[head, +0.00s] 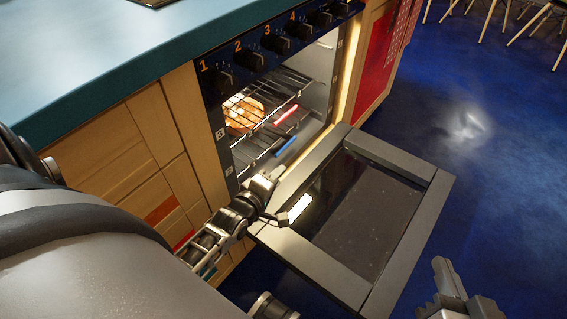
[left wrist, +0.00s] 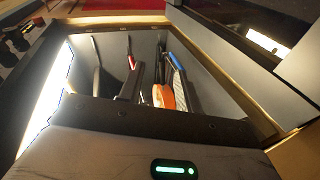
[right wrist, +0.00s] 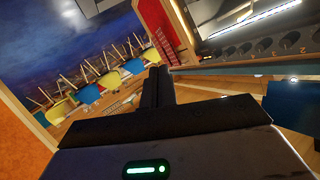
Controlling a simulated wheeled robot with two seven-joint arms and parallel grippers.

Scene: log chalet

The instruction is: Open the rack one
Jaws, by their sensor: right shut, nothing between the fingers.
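The oven (head: 333,60) stands open, with its grey-framed door (head: 405,160) folded down. Inside, the upper wire rack (head: 280,88) has a red handle (head: 286,115) and holds a round orange-brown food (head: 243,113). A lower rack carries a blue handle (head: 286,147). My left gripper (head: 264,184) is at the lower left of the oven opening, above the door, apart from both handles. My right gripper (head: 449,284) is shut and empty, right of the door.
Numbered knobs (head: 275,44) line the panel above the oven. Small number plates mark its left frame. A teal counter (head: 110,60) and wooden cabinet fronts (head: 110,165) lie left. Blue floor (head: 480,160) is clear at right; stools (head: 530,20) stand far off.

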